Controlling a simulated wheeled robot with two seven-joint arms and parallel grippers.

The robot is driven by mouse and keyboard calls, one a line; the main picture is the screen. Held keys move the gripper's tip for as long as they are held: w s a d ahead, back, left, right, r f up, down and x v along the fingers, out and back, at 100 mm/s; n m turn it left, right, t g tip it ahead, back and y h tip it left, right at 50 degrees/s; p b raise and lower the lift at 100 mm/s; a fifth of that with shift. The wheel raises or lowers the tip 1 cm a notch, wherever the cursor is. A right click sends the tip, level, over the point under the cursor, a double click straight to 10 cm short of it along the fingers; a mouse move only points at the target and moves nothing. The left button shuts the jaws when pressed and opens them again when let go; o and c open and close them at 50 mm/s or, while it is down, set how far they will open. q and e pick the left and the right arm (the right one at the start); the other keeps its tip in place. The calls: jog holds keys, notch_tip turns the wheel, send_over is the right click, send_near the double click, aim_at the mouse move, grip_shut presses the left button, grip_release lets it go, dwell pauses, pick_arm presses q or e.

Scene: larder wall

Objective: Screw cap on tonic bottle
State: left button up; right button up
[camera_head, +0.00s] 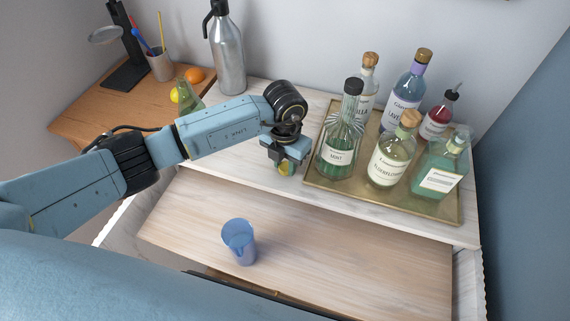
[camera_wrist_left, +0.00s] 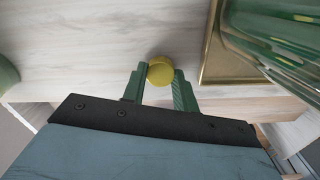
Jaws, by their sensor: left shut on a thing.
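My left gripper (camera_head: 286,168) is shut on a round yellow cap (camera_wrist_left: 160,71), just left of the tray. The cap also shows between the fingers in the head view (camera_head: 284,169). In the wrist view the cap sits between the green fingertips (camera_wrist_left: 160,80), over the pale marble top; I cannot tell whether it touches the surface. A green bottle (camera_head: 187,95) stands behind my left arm, which hides its lower part; it may be the tonic bottle, but no label shows. A green rounded thing (camera_wrist_left: 6,73) shows at the left edge of the wrist view. My right gripper is not in view.
A brass tray (camera_head: 326,187) holds several bottles, with the mint bottle (camera_head: 337,145) nearest my gripper. A steel flask (camera_head: 228,60) stands at the back. The marble left of the tray is mostly clear.

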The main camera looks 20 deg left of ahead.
aim_at(284, 166)
pick_arm(q)
notch_tip(284, 166, up, 10)
dwell(0.4)
jog(key=shift+f, duration=0.15)
jog(key=s+a+r+m+b, duration=0.1)
jog(key=s+a+m+b, duration=0.1)
jog(key=m, duration=1.4)
jog(key=s+a+r+m+b, duration=0.1)
jog(key=a+m, duration=0.4)
jog(key=m, duration=1.1)
jog(key=shift+s+r+m+b, duration=0.3)
jog(key=shift+s+r+b, duration=0.1)
jog(key=shift+s+r, duration=0.25)
